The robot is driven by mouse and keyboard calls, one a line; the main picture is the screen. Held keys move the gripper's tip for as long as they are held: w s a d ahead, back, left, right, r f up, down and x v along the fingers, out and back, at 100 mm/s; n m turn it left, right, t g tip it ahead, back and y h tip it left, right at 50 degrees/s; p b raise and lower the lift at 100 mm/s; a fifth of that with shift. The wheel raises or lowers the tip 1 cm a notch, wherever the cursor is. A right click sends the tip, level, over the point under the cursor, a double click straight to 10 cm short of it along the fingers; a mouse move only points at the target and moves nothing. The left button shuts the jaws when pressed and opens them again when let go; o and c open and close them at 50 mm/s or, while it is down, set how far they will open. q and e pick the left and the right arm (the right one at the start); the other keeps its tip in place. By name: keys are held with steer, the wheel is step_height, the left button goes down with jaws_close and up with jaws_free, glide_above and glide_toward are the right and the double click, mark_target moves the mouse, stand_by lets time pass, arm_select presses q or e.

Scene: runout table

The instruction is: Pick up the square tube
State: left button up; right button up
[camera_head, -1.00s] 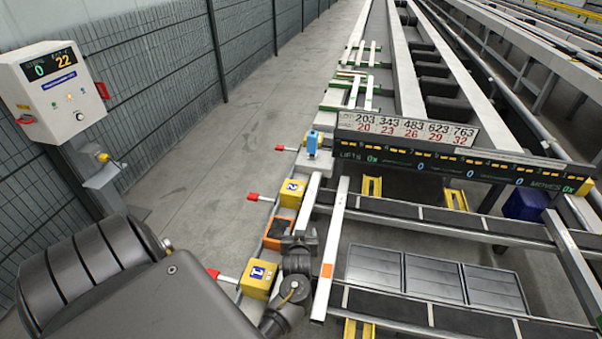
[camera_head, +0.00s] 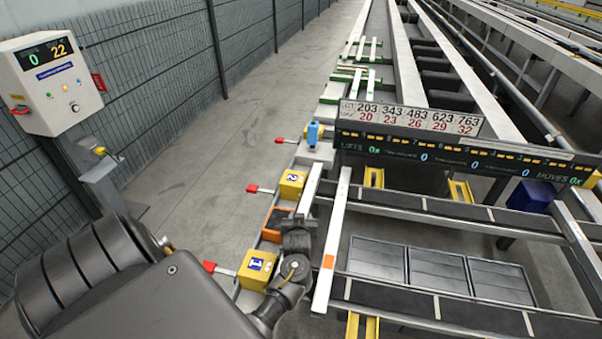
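A long pale square tube (camera_head: 337,230) with an orange band near its near end lies lengthwise across the dark cross rails. A second pale bar (camera_head: 311,188) lies just left of it, and its near end runs behind my gripper. My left gripper (camera_head: 297,228) is dark grey and sits left of the banded tube, apart from it, by the near end of the second bar. Its fingers are too small and dark to tell whether they are open or touch the bar. My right gripper is not in view.
Yellow blocks marked 1 (camera_head: 257,269) and 2 (camera_head: 292,185), with red-tipped levers, line the left edge. An orange-framed box (camera_head: 273,226) is beside my gripper. A sign board (camera_head: 410,119) and display bar (camera_head: 460,158) span the table. A control box (camera_head: 52,84) stands at left.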

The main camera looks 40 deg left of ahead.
arm_select(q)
jaws_close()
steer(key=shift+r, duration=0.1)
steer(key=shift+w+r, duration=0.1)
steer(key=shift+r, duration=0.15)
step_height(320, 180, up, 17)
steer(key=p, duration=0.1)
steer(key=shift+r+p, duration=0.2)
steer(key=shift+p, duration=0.2)
